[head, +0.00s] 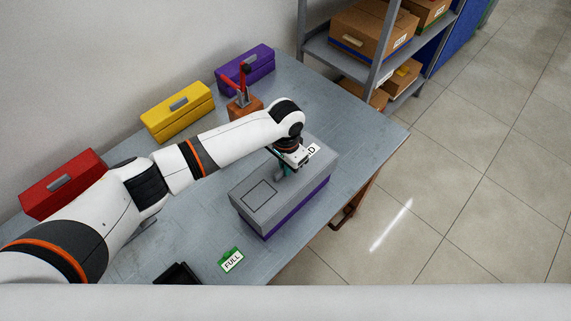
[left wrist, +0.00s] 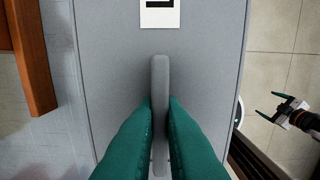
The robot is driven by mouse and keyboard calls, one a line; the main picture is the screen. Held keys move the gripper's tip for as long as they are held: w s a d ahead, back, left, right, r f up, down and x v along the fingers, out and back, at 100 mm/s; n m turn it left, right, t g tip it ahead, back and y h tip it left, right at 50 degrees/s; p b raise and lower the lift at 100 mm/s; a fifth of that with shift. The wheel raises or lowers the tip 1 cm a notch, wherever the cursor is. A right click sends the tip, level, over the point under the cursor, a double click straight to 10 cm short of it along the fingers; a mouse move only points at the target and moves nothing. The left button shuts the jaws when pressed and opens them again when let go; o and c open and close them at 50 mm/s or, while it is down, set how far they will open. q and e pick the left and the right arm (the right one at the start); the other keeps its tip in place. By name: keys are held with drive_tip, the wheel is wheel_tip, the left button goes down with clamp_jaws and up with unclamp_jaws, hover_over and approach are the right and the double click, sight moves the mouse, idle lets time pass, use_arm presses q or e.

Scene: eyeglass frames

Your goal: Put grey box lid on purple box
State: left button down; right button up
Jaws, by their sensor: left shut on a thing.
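The grey box lid (head: 250,204) lies over the purple box (head: 298,209) near the table's right front edge. The purple shows as a band below the lid's side, and the lid looks level and lined up with it. I cannot tell whether a small gap is left between them. My left gripper (head: 282,174) is shut on the lid's upright handle. In the left wrist view, its teal fingers (left wrist: 160,104) are on both sides of the handle on the grey lid (left wrist: 205,75). My right gripper (left wrist: 267,105) shows at the right of that view, open and empty, away from the box.
Closed red (head: 62,184), yellow (head: 177,112) and purple (head: 245,63) toolboxes stand along the wall. A red-handled clamp on a wooden block (head: 245,108) is behind my arm. A green FULL tag (head: 231,260) and a black tray (head: 178,274) lie in front. A shelf (head: 340,58) stands behind the table.

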use_arm(q)
drive_tip(key=shift+f+b, duration=0.3)
drive_tip(key=shift+f, duration=0.25)
drive_tip(key=c, duration=1.5)
unclamp_jaws()
drive_tip(key=shift+o, duration=0.2)
wheel_tip(320, 180, up, 12)
drive_tip(key=b, duration=0.2)
